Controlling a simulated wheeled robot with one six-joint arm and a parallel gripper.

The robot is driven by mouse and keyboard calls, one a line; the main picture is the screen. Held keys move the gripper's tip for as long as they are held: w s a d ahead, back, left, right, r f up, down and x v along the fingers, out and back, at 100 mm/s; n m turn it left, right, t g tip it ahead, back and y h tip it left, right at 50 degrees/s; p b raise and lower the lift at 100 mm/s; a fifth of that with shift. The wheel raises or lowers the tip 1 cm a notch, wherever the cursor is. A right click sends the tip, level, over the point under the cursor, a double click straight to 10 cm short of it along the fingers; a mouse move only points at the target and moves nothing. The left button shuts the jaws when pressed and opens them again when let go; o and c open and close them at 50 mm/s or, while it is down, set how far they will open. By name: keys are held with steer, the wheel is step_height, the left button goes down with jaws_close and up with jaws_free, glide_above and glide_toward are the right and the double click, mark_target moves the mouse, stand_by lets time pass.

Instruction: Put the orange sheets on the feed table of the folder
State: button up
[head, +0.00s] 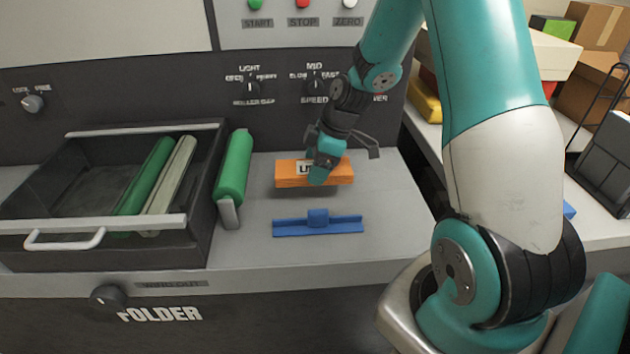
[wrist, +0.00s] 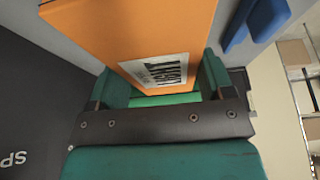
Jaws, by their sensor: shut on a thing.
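The orange sheets (head: 337,175) are a flat orange stack with a white printed label, over the grey feed table (head: 395,205) of the folder (head: 160,314). My gripper (head: 322,172) is shut on them. In the wrist view the orange sheets (wrist: 130,30) fill the space between the two green fingers (wrist: 160,85), label side showing. A dark strip shows below the stack in the head view; I cannot tell whether the stack touches the table. My fingers hide part of it.
A blue guide (head: 318,225) lies on the table in front of the sheets. A green roller (head: 234,168) stands to the left, beside an open black drawer (head: 100,247) holding rollers. Knobs and labels are on the panel behind. Boxes (head: 590,85) stand on a bench at right.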

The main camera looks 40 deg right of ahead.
steer(key=shift+f, duration=2.6)
steer(key=shift+f, duration=0.1)
steer(key=o, duration=1.1)
